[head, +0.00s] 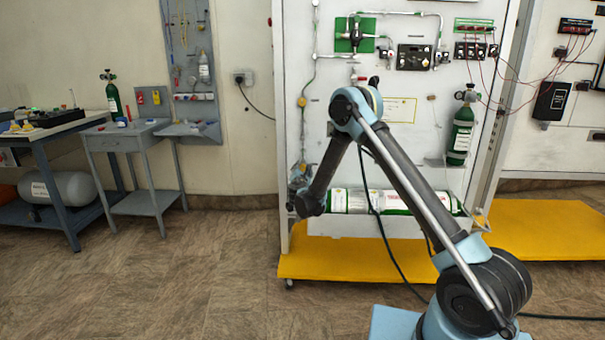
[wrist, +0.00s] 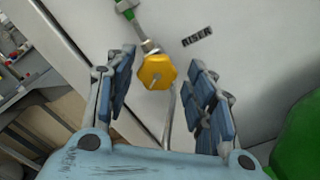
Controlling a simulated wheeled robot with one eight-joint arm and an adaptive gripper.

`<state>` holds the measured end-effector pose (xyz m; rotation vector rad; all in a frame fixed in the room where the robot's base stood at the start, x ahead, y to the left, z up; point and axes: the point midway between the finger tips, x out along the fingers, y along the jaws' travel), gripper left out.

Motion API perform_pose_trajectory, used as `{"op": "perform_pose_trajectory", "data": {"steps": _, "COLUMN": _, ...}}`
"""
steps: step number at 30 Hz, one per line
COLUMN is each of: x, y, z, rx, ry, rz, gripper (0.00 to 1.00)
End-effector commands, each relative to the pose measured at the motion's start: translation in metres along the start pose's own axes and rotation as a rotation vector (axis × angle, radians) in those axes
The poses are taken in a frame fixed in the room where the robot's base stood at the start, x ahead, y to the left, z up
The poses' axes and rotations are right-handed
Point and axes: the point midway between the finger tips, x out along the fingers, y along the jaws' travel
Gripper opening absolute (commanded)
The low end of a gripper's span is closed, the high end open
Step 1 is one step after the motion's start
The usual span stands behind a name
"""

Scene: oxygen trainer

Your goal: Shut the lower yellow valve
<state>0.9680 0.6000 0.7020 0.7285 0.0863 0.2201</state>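In the wrist view a yellow valve knob (wrist: 156,72) with a pale stem sits on a thin pipe against the white panel, beside a label reading RISER. My gripper (wrist: 163,62) is open, with one blue-padded finger on each side of the knob and clear gaps to both. Nothing is held. In the head view my gripper (head: 299,178) is at the lower left of the white panel, where my arm and the gripper hide most of this knob. Another yellow valve (head: 303,101) shows higher on the same left-hand pipe.
The white panel (head: 340,15) stands on a yellow base (head: 330,262). A horizontal green-and-white cylinder (head: 350,200) lies low beside my gripper. A green bottle (head: 460,135) stands at right. Tables are at left, with open floor (head: 200,270) between.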

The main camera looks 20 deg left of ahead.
Motion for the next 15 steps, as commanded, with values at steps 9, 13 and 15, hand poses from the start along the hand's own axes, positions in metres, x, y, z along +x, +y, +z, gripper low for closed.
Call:
{"op": "perform_pose_trajectory", "data": {"steps": 9, "x": -0.001, "y": 0.002, "z": -0.001, "rx": -0.001, "ry": 0.002, "rz": 0.003, "gripper": 0.52}}
{"op": "perform_pose_trajectory", "data": {"steps": 13, "x": -0.01, "y": 0.003, "z": -0.002, "rx": -0.001, "ry": 0.003, "rz": 0.004, "gripper": 0.52}}
{"op": "perform_pose_trajectory", "data": {"steps": 15, "x": -0.02, "y": 0.002, "z": -0.002, "rx": -0.001, "ry": 0.003, "rz": 0.004, "gripper": 0.52}}
